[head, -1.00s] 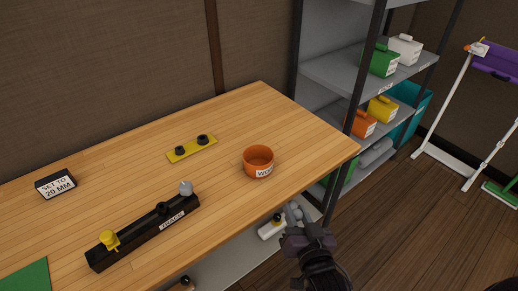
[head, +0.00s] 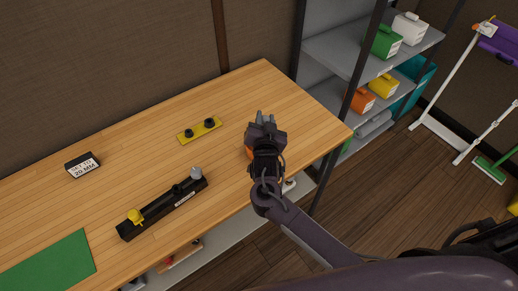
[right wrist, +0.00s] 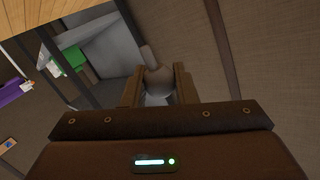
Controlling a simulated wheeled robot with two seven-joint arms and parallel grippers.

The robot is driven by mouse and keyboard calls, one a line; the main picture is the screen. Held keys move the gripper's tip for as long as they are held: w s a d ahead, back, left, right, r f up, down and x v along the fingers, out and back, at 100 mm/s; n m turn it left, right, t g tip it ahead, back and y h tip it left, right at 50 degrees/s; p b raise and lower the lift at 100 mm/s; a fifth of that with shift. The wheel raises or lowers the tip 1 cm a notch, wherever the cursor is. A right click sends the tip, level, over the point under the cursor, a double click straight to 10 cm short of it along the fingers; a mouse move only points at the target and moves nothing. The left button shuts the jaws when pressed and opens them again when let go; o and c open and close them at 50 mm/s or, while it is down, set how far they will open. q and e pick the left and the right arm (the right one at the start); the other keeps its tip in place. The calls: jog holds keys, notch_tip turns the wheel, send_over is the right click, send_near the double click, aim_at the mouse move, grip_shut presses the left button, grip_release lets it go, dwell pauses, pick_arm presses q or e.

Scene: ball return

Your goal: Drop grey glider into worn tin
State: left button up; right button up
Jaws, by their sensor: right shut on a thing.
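My right gripper (head: 265,118) is over the table's right part, in front of the orange tin in the head view. It is shut on a greyish rounded piece (right wrist: 158,80), the grey glider as far as I can tell, seen between the fingers in the right wrist view. The orange worn tin (head: 248,152) is mostly hidden behind the gripper; only a sliver of its left side shows. Its opening is hidden, so I cannot tell whether the piece is right over it. My left gripper is not in view.
A black track (head: 162,209) with a yellow piece (head: 135,216) and a grey knob (head: 196,173) lies on the table (head: 110,200). A yellow plate (head: 200,131), a label block (head: 83,165) and a green mat (head: 48,268) lie apart. Shelves (head: 335,42) stand right.

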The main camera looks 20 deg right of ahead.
notch_tip(320, 180, down, 4)
jog(key=b, duration=0.3)
jog(key=shift+f, duration=0.2)
jog(key=o, duration=0.9)
jog(key=b+v, duration=0.1)
jog(key=v, duration=0.6)
jog(key=shift+s+a+r+b, duration=0.15)
jog(key=shift+s+b, duration=0.2)
jog(key=shift+b, duration=0.05)
